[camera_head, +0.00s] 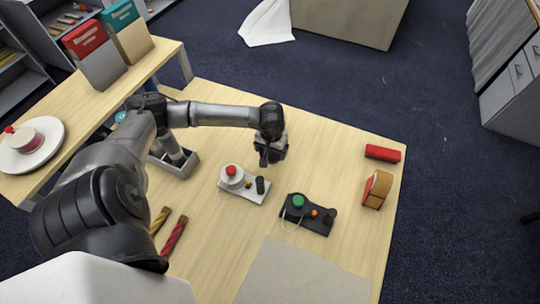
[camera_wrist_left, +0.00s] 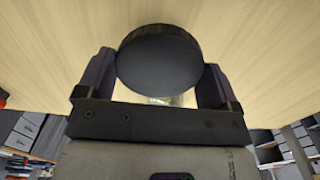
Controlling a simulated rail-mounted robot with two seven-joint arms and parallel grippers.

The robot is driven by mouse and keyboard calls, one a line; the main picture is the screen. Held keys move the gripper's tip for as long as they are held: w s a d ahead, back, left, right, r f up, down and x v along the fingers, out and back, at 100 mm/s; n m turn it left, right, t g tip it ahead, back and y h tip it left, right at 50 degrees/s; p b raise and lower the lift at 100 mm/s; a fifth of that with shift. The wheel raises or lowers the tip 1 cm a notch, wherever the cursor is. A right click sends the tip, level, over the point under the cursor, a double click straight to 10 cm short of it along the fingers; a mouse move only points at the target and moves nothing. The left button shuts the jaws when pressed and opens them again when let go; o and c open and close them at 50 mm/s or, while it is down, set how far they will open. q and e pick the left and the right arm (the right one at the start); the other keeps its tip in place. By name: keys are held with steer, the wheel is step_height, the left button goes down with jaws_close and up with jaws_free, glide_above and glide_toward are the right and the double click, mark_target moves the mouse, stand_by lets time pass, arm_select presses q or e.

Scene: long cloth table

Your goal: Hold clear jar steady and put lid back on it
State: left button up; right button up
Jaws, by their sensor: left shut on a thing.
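My left gripper (camera_head: 271,157) hangs above the back middle of the table, pointing down. In the left wrist view, its fingers (camera_wrist_left: 157,88) are shut on a dark round lid (camera_wrist_left: 159,57). The lid shows its flat face and sits between the two fingers. A small pale glassy patch (camera_wrist_left: 175,100) shows at the lid's near edge; I cannot tell whether it is the clear jar. In the head view the gripper hides what it holds, and I cannot make out the jar. My right gripper is not in view.
A white board with a red knob (camera_head: 256,193) and a black box with a green button (camera_head: 318,223) stand near the gripper. A grey tray (camera_head: 181,171) is left. A grey mat (camera_head: 300,279) is in front.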

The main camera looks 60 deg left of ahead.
arm_select(q)
steer(key=w+d+r, duration=0.1)
steer(key=d+r, duration=0.2)
steer(key=d, duration=0.2)
steer(key=w+d+r+b, duration=0.1)
steer(key=w+d+r, duration=0.1)
steer(key=d, duration=0.3)
steer(key=shift+w+d+r+b, duration=0.3)
steer(key=shift+d+r, duration=0.1)
steer(key=shift+r, duration=0.25)
steer(key=s+d+r+m+p, duration=0.1)
steer(key=d+r+p, duration=0.3)
steer(key=r+p, duration=0.4)
steer(key=s+d+r+m+p, duration=0.1)
steer(key=d+r+m+p, duration=0.3)
steer(key=r, duration=1.3)
steer(key=s+d+r+m+p, duration=0.1)
steer(key=d+r+p, duration=0.5)
steer(key=r+p, duration=0.6)
steer(key=shift+s+d+r+m, duration=0.15)
steer(key=shift+d+r+m, duration=0.1)
steer(key=shift+m, duration=0.65)
